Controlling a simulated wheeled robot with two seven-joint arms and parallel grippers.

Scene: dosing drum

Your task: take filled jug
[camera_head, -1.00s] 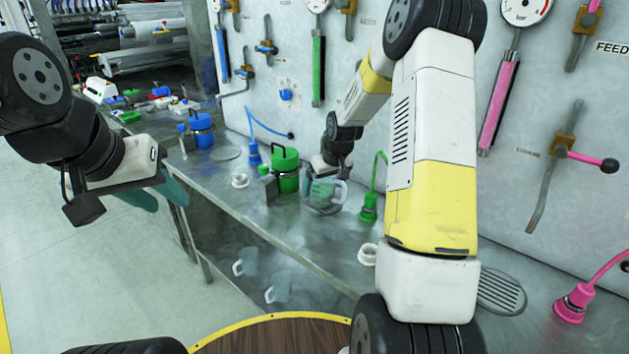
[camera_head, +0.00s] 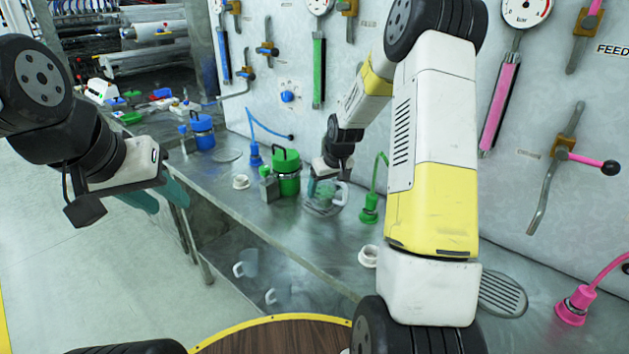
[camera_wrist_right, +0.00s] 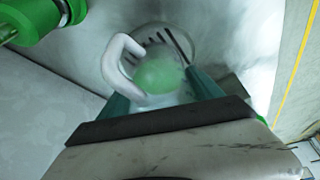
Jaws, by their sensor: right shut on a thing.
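The clear jug (camera_head: 326,194) holds green liquid and stands upright at the round slotted drain plate on the bench. Whether its base touches the plate I cannot tell. In the right wrist view the jug's white handle (camera_wrist_right: 118,62) points left and the green liquid (camera_wrist_right: 160,72) shows inside. My right gripper (camera_head: 318,187) is shut on the jug, with its teal fingers on either side of the body in the wrist view (camera_wrist_right: 165,92). My left gripper (camera_head: 156,198) is open and empty in front of the bench, left of the jug.
A green lidded canister (camera_head: 287,174) stands close left of the jug, a green nozzle (camera_head: 369,208) with a hose close right. A blue canister (camera_head: 202,132) is further back. Two jugs (camera_head: 247,262) sit on the lower shelf. The valve panel (camera_head: 290,60) rises behind the bench.

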